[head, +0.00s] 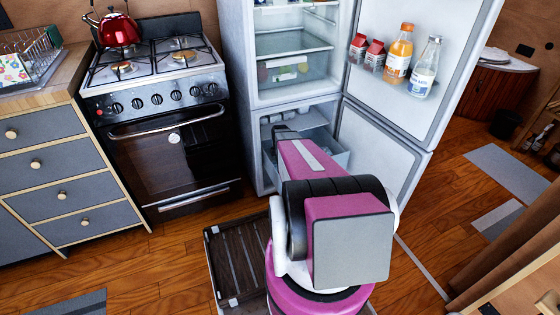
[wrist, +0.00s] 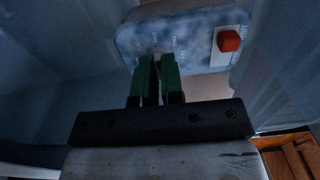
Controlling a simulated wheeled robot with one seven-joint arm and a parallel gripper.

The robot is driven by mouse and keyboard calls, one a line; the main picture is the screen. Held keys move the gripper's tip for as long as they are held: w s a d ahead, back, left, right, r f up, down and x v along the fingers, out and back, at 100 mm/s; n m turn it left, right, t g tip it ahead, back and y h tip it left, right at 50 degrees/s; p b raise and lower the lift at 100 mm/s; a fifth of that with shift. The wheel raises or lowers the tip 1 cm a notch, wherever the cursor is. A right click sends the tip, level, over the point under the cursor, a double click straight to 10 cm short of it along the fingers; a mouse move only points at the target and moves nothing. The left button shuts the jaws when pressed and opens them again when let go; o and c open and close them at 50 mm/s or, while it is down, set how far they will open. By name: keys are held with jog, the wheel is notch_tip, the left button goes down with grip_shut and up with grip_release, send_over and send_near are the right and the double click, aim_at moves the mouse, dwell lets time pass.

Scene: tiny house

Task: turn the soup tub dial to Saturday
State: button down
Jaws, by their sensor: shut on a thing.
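The soup tub (wrist: 200,28) is in the upper part of the wrist view, with a mottled blue face and faint day letters, too blurred to read with certainty. A red square piece on a white plate (wrist: 218,57) sits at its right. My gripper (wrist: 160,60), with two green fingers, reaches up to the tub's face and is shut on the dial. The dial is mostly hidden between the fingers, so its pointing direction cannot be told. In the head view my arm hides the gripper and tub inside the lower fridge compartment.
Pale compartment walls stand close on both sides of my gripper in the wrist view. The fridge's lower door (head: 380,150) and upper door (head: 425,60) stand open. A pulled-out drawer (head: 337,153) shows beside my arm. The stove (head: 165,150) is left; a slatted crate (head: 228,262) lies on the floor.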

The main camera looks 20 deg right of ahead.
jog(key=m, duration=1.4)
jog(key=shift+m, duration=0.3)
jog(key=m, duration=1.2)
dwell(0.3)
jog(key=c, duration=1.2)
grip_release()
jog(key=shift+c, duration=0.2)
jog(key=shift+r, duration=0.1)
